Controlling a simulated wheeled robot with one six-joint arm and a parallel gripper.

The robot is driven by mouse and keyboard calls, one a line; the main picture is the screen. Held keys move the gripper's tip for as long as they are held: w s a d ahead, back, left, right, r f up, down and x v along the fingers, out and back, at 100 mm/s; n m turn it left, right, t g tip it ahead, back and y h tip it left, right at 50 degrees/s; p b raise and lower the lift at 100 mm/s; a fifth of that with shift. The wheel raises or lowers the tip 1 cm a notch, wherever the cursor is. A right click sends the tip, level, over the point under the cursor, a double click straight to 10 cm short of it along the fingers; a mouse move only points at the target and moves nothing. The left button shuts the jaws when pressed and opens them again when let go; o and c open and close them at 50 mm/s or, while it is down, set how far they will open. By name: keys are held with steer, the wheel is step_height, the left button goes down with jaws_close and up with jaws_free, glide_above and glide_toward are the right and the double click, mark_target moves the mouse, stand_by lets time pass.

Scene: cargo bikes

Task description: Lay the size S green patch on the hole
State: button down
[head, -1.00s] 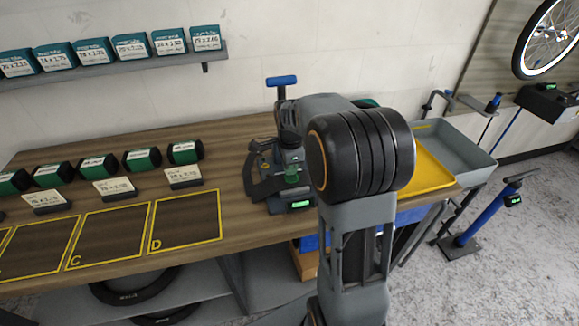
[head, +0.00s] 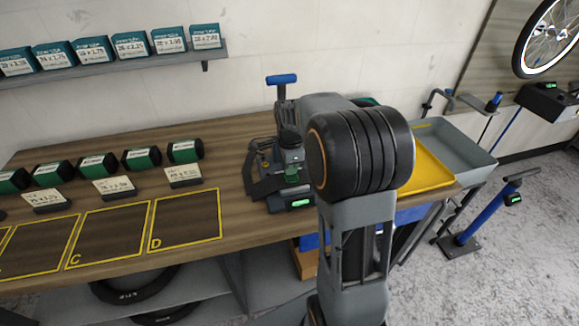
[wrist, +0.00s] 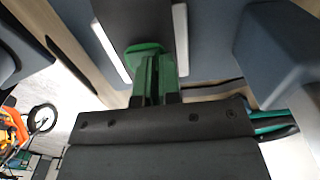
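My gripper (head: 290,151) hangs over a dark clamp stand (head: 262,183) on the bench, left of my forearm. In the wrist view its two green fingers (wrist: 157,78) are close together. At their tips is a small rounded green piece (wrist: 142,48), which looks like the green patch, held against or just above a black strip (wrist: 150,18). White bars flank the strip. I cannot tell whether the patch touches it. The hole is not visible; the fingers and patch may cover it. The size marking cannot be read.
Several green-and-black rolls (head: 142,159) stand on the bench left of the stand, behind yellow-outlined squares (head: 186,221). A yellow tray (head: 430,172) and grey bin (head: 455,143) are at right. A blue-handled post (head: 281,80) rises behind the stand.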

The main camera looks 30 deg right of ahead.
steer(key=shift+f, duration=0.2)
stand_by(0.4)
steer(key=c, duration=1.2)
jaws_free()
step_height(320, 180, up, 14)
steer(key=s+a+f+n+t+p, duration=0.1)
steer(key=s+a+f+n, duration=0.1)
steer(key=s+n, duration=0.3)
steer(key=s+a+f+n+t, duration=0.1)
steer(key=s+a+n, duration=0.3)
steer(key=n, duration=0.4)
steer(key=s+a+f+n+t+p, duration=0.1)
steer(key=s+a+f+n, duration=0.2)
steer(key=s+n, duration=0.4)
steer(key=shift+a+f+t+p, duration=0.25)
steer(key=shift+a+t+p, duration=0.05)
steer(key=shift+a, duration=0.1)
